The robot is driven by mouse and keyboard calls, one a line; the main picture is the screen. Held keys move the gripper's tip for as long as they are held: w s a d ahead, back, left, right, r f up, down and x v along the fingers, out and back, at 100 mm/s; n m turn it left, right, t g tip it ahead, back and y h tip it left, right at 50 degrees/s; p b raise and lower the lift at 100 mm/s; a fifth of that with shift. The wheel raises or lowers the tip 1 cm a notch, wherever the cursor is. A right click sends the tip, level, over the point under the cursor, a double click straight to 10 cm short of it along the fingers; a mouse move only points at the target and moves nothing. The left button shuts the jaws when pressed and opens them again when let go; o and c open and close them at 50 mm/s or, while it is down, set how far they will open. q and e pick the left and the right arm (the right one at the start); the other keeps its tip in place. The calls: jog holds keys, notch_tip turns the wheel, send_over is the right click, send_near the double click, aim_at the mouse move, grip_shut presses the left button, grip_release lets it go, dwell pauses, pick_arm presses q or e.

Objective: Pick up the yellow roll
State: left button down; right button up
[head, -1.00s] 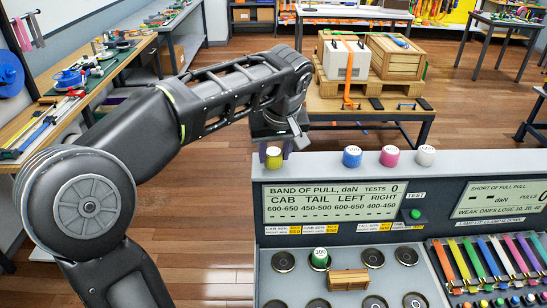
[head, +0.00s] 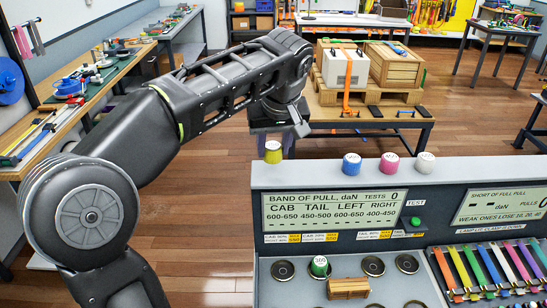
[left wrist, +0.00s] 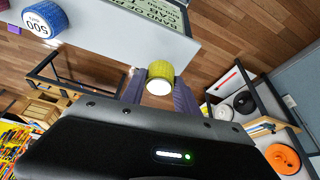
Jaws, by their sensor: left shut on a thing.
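The yellow roll (head: 273,153), with a pale end, is between the purple fingers of my left gripper (head: 275,147). It appears held a little above the back ledge of the grey console (head: 330,174), at the left end of that ledge. In the left wrist view the roll (left wrist: 160,72) sits between the two fingertips (left wrist: 159,82), its white end towards the camera. My left gripper is shut on it. My right gripper is not in view.
A blue roll (head: 352,165), a pink roll (head: 389,167) and a white roll (head: 425,164) stand along the ledge to the right. A green roll (head: 319,266) and a small wooden chest (head: 348,289) are on the console's lower panel. Wooden floor lies open to the left.

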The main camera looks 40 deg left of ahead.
aim_at(274, 147)
pick_arm(q)
notch_tip(274, 147, up, 5)
jog(key=p, duration=0.3)
jog(key=shift+p, duration=0.3)
jog(key=shift+f+b, duration=0.2)
jog(key=shift+b, duration=0.1)
jog(key=shift+s+a+r, duration=0.1)
jog(key=shift+r, duration=0.15)
jog(key=shift+r+p, duration=0.55)
jog(key=shift+p, duration=0.15)
